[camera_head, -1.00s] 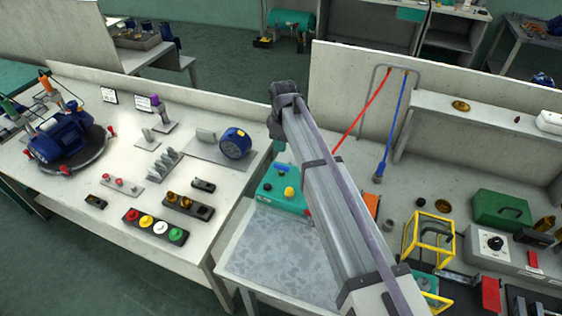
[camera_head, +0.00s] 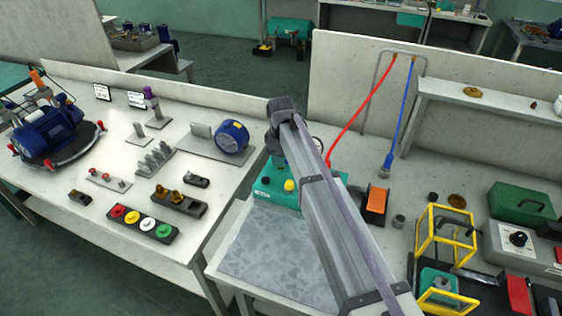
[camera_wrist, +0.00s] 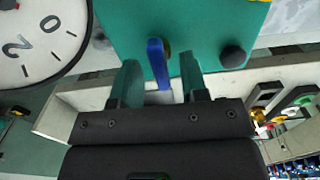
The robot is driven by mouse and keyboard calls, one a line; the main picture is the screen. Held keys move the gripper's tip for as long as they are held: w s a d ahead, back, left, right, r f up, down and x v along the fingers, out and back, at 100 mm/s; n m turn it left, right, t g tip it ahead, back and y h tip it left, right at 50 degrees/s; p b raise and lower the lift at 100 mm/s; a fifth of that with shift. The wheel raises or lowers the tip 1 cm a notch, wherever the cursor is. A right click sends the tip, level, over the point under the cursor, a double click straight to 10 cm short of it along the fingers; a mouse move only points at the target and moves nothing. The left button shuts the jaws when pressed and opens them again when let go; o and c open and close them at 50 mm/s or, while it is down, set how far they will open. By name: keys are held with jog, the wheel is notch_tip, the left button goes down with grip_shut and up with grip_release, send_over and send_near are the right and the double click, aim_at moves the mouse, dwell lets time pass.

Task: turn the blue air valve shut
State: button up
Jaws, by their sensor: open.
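The blue air valve (camera_wrist: 156,60) is a small upright-looking lever on the teal box (camera_wrist: 205,35) in the wrist view. My gripper (camera_wrist: 160,66) is open, with one teal finger on each side of the lever in the picture. Gaps show on both sides, and neither finger visibly touches it. I cannot tell how deep the lever sits between the fingers. In the head view the teal box (camera_head: 265,190) stands beneath the end of my arm, which hides the valve and most of my gripper.
A round dial gauge (camera_wrist: 36,38) is close at the left in the wrist view. A dark round knob (camera_wrist: 233,56) sits on the box to the right. In the head view a yellow button (camera_head: 289,185) is on the box, and an orange-topped block (camera_head: 376,201) stands to the right.

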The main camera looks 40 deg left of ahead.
jog(key=shift+c, duration=0.2)
grip_shut()
jog(key=shift+m, duration=0.3)
jog(key=m, duration=0.8)
jog(key=shift+m, duration=0.3)
jog(key=m, duration=0.4)
jog(key=shift+m, duration=2.4)
